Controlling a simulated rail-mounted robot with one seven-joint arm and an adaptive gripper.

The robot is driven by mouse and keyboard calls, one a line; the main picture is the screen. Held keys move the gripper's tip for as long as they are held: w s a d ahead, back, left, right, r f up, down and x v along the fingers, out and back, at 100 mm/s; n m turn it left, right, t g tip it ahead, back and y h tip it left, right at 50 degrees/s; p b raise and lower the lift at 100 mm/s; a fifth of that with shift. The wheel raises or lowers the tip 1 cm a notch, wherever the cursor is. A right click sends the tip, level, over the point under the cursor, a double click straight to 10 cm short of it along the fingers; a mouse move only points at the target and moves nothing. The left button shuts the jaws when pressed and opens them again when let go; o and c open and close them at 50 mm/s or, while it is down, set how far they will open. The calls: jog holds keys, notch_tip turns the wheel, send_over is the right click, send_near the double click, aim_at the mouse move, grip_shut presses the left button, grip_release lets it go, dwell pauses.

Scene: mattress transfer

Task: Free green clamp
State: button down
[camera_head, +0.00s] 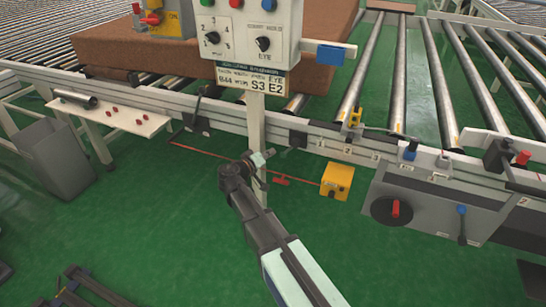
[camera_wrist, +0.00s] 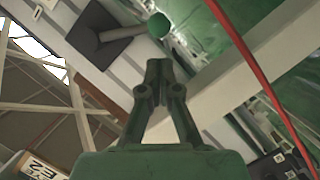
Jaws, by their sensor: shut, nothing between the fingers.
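In the wrist view, a clamp-like part with a green round end (camera_wrist: 160,25) sticks out from a dark block (camera_wrist: 98,36) on the pale rail. I take it to be the green clamp. My gripper (camera_wrist: 157,68) is shut and empty, with its fingertips just below the green end in that picture. I cannot tell whether they touch it. In the head view my gripper (camera_head: 268,155) is beside the panel's post, below the conveyor rail. The green end is not clearly made out there.
A red cord (camera_wrist: 262,80) runs close to my gripper; in the head view it leads to a yellow box (camera_head: 337,181). The control panel (camera_head: 250,30) and its post (camera_head: 257,118) stand close by. A brown mattress (camera_head: 140,62) lies on the rollers.

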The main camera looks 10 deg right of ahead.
jog(key=v, duration=1)
jog(key=shift+a+r+p, duration=0.25)
jog(key=shift+p, duration=0.05)
jog(key=s+d+f+n+g+y, duration=0.1)
jog(key=s+d+f+g, duration=0.25)
jog(key=s+f, duration=0.45)
jog(key=s+d+f+n+g+y, duration=0.15)
jog(key=s+f+g, duration=0.25)
jog(key=s+f, duration=0.5)
jog(key=s+d+f+g+y, duration=0.2)
jog(key=s+d+f+g, duration=0.25)
jog(key=f, duration=0.65)
jog(key=s+d+f+m+g+y, duration=0.1)
jog(key=s+d+f+g+y, duration=0.2)
jog(key=s, duration=0.8)
jog(key=s+f+m+g+y, duration=0.1)
jog(key=s+f+m+g, duration=0.15)
jog(key=s+f, duration=0.65)
jog(key=s+d+f+m+g+y, duration=0.1)
jog(key=s+d+g+y, duration=0.2)
jog(key=s, duration=1.1)
jog(key=w+r+t+p, duration=0.2)
jog(key=w+r+p, duration=0.2)
jog(key=r+p, duration=1.1)
jog(key=p, duration=0.4)
jog(key=shift+a+r+n+h, duration=0.2)
jog(key=shift+a+n+h, duration=0.1)
jog(key=shift+a+h, duration=0.05)
